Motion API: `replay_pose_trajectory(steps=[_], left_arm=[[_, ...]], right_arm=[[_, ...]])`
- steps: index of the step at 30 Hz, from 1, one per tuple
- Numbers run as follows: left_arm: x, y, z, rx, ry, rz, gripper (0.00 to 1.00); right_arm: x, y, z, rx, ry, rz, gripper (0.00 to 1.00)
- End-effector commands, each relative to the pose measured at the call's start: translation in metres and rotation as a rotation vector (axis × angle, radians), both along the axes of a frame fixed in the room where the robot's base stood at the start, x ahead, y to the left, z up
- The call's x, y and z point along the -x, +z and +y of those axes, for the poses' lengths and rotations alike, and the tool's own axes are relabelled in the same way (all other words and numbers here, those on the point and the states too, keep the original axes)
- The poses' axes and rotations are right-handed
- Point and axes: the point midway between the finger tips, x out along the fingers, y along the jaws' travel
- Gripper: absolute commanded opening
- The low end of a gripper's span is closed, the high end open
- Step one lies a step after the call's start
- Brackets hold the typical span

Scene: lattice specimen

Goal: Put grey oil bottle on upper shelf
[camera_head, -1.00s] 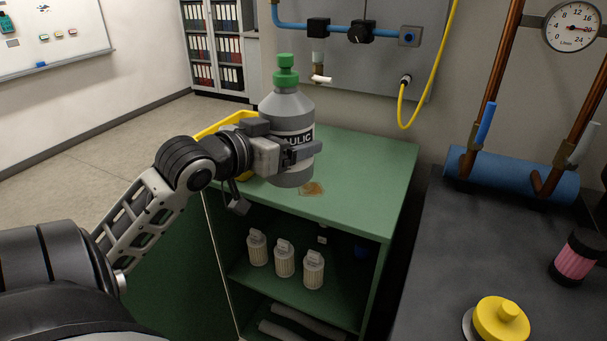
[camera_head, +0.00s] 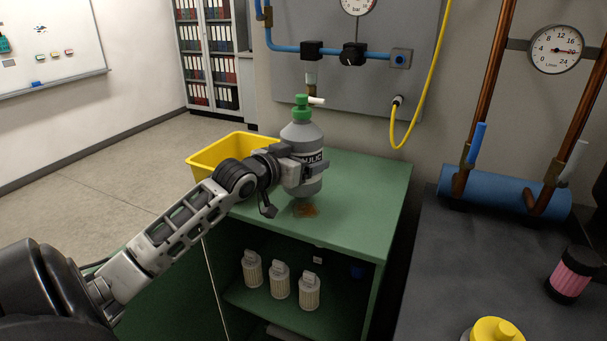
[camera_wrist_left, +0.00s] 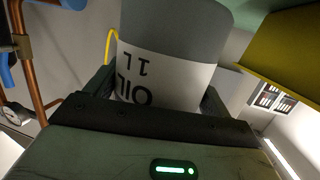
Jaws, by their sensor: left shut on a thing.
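The grey oil bottle (camera_head: 302,138) with a green cap is upright, with a white and dark label band around its middle. My left gripper (camera_head: 312,168) is shut on it, its fingers on either side of the body. In the left wrist view the bottle's label (camera_wrist_left: 165,80) fills the space between the fingers. The bottle is over the green cabinet top (camera_head: 370,190), near a brown stain; I cannot tell whether its base touches the surface. The cabinet's inner shelf (camera_head: 245,297) below carries several white ribbed filters (camera_head: 280,281). My right gripper is not in view.
A yellow bin (camera_head: 215,152) stands on the cabinet top, left of the bottle and behind my arm. A wall panel with blue pipe (camera_head: 285,48) and a yellow hose (camera_head: 425,95) is behind. The cabinet top's right part is clear. A dark bench (camera_head: 450,260) stands right.

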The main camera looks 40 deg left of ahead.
Motion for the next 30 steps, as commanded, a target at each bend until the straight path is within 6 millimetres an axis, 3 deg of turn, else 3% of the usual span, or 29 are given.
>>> replay_pose_trajectory(steps=[6,15,27,28,30], left_arm=[[-0.01,-0.006,0.004,-0.001,0.0,-0.014,0.27],[-0.012,-0.038,0.004,-0.002,-0.001,-0.012,0.27],[-0.012,-0.043,0.004,-0.003,-0.001,-0.012,0.27],[-0.011,-0.048,0.004,0.0,-0.001,-0.001,0.87],[-0.011,-0.048,0.004,0.0,-0.001,0.0,1.0]], right_arm=[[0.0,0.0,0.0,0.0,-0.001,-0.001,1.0],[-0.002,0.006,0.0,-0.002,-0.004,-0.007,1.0],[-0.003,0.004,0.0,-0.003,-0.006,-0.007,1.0],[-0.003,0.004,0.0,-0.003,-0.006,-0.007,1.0],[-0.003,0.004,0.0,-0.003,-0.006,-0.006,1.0]])
